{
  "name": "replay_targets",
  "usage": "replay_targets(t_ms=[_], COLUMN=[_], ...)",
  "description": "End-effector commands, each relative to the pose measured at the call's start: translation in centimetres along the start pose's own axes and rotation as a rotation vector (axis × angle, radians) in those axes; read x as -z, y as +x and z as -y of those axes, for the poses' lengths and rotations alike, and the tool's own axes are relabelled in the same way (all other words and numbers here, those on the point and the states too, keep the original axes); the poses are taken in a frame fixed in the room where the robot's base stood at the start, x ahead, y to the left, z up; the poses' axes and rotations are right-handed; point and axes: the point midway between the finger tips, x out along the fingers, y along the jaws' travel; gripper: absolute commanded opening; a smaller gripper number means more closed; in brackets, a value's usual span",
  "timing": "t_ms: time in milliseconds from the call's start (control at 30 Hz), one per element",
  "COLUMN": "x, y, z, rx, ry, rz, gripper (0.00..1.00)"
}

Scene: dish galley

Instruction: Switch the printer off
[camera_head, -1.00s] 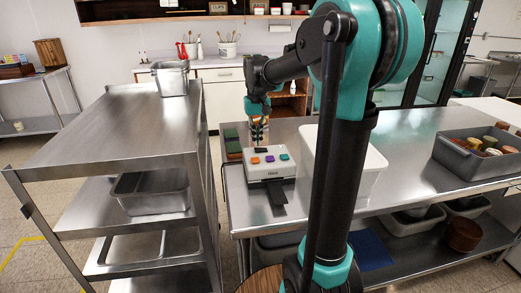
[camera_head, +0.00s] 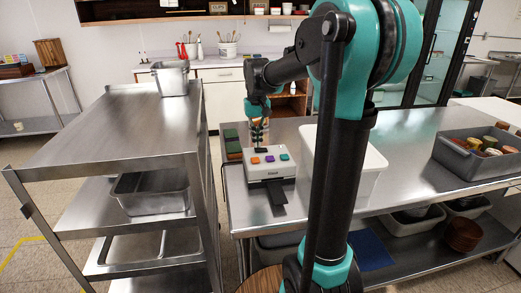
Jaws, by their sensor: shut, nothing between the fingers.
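The printer (camera_head: 268,173) is a small white box on the left end of the steel table. My gripper (camera_head: 261,149) is shut and empty, pointing down at the back part of the printer's top, behind the row of buttons. A dark part shows at its tips; I cannot tell whether the tips touch the printer.
A white bin (camera_head: 345,165) stands right of the printer, partly behind my arm. A grey tub (camera_head: 470,165) with several cups sits farther right on the table. A steel cart (camera_head: 125,125) stands on the left, across a narrow gap.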

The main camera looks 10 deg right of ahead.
Motion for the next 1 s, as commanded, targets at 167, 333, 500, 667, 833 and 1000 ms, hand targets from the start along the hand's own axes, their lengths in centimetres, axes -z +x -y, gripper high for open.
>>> replay_targets(t_ms=[167,333,500,667,833,1000], x=[0.0,0.0,0.0,0.0,0.0,0.0], y=[0.2,0.5,0.7,0.9,1.2,1.4], z=[0.0,0.0,0.0,0.0,0.0,0.0], rx=[0.0,0.0,0.0,0.0,0.0,0.0], ry=[0.0,0.0,0.0,0.0,0.0,0.0], rz=[0.0,0.0,0.0,0.0,0.0,0.0], gripper=[0.0,0.0,0.0,0.0,0.0,0.0])
